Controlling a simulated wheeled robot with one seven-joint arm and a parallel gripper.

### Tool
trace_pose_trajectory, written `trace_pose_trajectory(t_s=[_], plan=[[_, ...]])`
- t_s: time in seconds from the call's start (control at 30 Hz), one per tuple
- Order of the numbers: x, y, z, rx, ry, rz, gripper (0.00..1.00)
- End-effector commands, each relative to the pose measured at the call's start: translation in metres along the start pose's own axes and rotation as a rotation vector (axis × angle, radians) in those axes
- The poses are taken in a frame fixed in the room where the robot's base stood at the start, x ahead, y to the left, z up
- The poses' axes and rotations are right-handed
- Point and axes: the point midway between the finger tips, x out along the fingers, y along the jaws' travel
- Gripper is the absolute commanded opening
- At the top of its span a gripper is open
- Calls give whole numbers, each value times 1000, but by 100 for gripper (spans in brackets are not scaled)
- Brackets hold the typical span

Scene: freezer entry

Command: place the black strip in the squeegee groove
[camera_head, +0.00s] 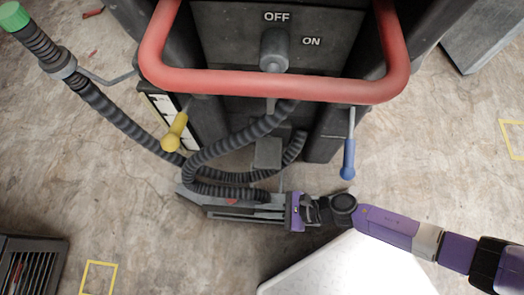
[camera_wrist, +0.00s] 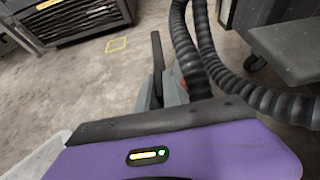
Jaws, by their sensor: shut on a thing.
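My gripper (camera_wrist: 161,88) reaches left, low in front of the machine. It also shows in the head view (camera_head: 225,209), below the looped hose. Its grey fingers are closed around a thin dark piece that looks like the black strip (camera_wrist: 157,55), which stands up between them in the wrist view. In the head view the strip cannot be clearly told from the fingers. A long grey bar at the machine's foot, beside the fingers, may be the squeegee (camera_head: 186,197). Its groove is not visible, and I cannot tell whether the strip touches it.
The dark machine (camera_head: 235,28) has a red handle (camera_head: 270,90), an OFF/ON knob (camera_head: 274,50), yellow (camera_head: 174,132) and blue (camera_head: 348,158) levers. Ribbed black hoses (camera_head: 200,158) loop close above my gripper. A dark slatted crate (camera_head: 35,243) stands lower left. Open floor lies left and right.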

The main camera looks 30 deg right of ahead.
Motion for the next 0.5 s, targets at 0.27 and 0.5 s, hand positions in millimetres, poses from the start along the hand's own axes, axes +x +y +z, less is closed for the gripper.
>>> trace_pose_trajectory(t_s=[0.27, 0.5], plan=[[34, -1, -68, 3, 0, -3, 0], [56, -1, -114, 1, 0, -2, 0]])
